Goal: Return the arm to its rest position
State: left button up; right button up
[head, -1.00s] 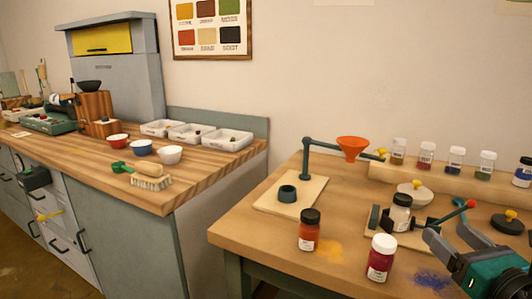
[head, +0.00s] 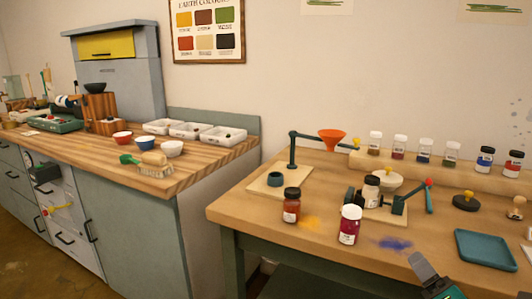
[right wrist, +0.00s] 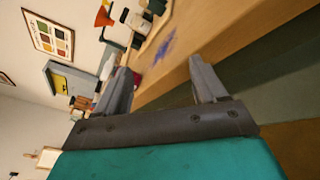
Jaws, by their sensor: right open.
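My right gripper (head: 424,269) shows at the bottom right of the head view, in front of the table's front edge. In the right wrist view its two fingers (right wrist: 160,82) stand wide apart with nothing between them. It is clear of the jars on the table. My left gripper is in neither view.
The wooden table (head: 340,245) holds an orange jar (head: 291,206), a magenta jar (head: 350,226), a clamp with a jar (head: 371,192), an orange funnel (head: 332,139) on a stand and a teal tray (head: 486,249). A blue powder patch (head: 392,244) lies near the front. A striped counter (head: 190,166) stands left.

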jog(key=s+a+f+m+g+y, duration=0.1)
jog(key=s+a+f+m+g, duration=0.5)
jog(key=s+f+m, duration=0.4)
jog(key=s+a+f+m+g+y, duration=0.2)
jog(key=s+a+f+m+g, duration=0.45)
jog(key=s+m, duration=0.4)
pick_arm(q)
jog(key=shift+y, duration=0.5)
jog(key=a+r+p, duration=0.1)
jog(key=p, duration=0.2)
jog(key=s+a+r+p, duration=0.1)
jog(key=p, duration=0.1)
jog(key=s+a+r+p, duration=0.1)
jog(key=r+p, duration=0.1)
jog(key=p, duration=0.1)
jog(key=shift+p, duration=0.3)
pick_arm(e)
jog(key=w+a+m+t+y, duration=0.1)
jog(key=w+a+t, duration=0.1)
jog(key=w+t, duration=0.5)
jog(key=shift+w+a+r+y, duration=0.2)
jog(key=shift+w+y, duration=0.2)
jog(key=shift+w, duration=0.4)
